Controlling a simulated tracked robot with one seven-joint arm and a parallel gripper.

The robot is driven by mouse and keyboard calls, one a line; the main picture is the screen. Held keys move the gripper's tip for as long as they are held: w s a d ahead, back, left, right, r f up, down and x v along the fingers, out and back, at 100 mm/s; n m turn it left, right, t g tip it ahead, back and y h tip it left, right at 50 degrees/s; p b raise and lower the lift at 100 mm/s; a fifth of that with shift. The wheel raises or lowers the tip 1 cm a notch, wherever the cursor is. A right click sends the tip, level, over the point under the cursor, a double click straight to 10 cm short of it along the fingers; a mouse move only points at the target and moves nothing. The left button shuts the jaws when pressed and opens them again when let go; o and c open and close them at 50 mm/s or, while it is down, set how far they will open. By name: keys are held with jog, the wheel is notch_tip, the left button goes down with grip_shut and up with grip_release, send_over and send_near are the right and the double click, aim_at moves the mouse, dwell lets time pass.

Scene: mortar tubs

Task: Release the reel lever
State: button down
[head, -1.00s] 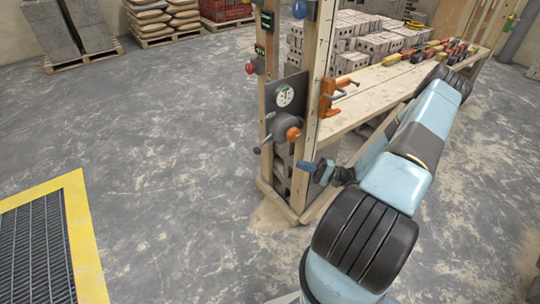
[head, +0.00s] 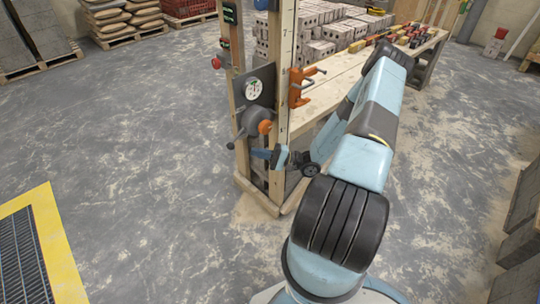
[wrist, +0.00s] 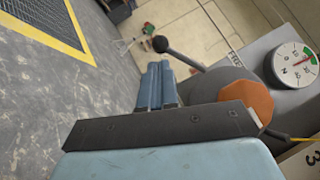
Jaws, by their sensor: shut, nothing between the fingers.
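The reel (head: 256,116) is a grey drum with an orange hub cap (head: 265,127), mounted on the wooden post below a round dial. Its lever (head: 239,133) sticks out to the lower left in the head view. In the wrist view the lever (wrist: 182,54) runs from the grey reel (wrist: 205,82) to a dark ball knob (wrist: 160,44). My gripper (head: 262,153) is just below the hub in the head view. In the wrist view its blue fingers (wrist: 155,68) are together and empty, their tips close below the knob; contact cannot be told.
The dial (wrist: 296,64) sits beside the reel. An orange clamp (head: 302,87) is fixed on the post's right side, by a wooden bench (head: 340,72) with blocks. A red button (head: 216,63) is higher up. Open concrete floor lies left, with a yellow-edged grate (head: 50,240).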

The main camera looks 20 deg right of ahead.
jog(key=x, duration=0.6)
